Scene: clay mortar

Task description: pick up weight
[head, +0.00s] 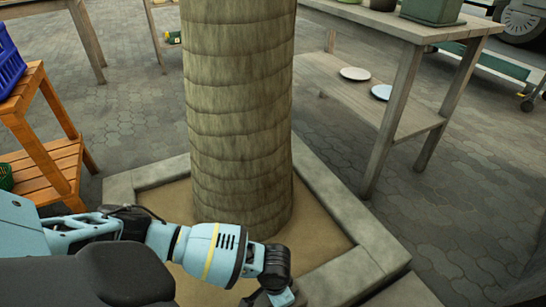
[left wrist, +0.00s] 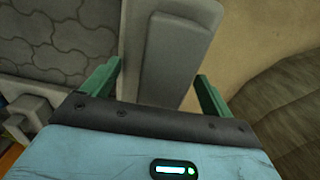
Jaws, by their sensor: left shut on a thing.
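My left arm reaches across the bottom of the head view, and its wrist end (head: 277,272) is beside the trunk, over the planter's near side. Its fingers are cut off or hidden there. In the left wrist view, my left gripper (left wrist: 160,82) has two green fingers set apart, with a smooth grey block (left wrist: 178,50) between them. I take this block to be the weight, held in the jaws. Its lower end is hidden behind the gripper body, and finger contact is not clear. My right gripper is in neither view.
A thick trunk (head: 238,110) rises from a sandy planter with a grey stone curb (head: 325,210), close to my left arm. A wooden table (head: 405,25) with two plates on its lower shelf stands at right. An orange wooden stand (head: 45,150) is at left.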

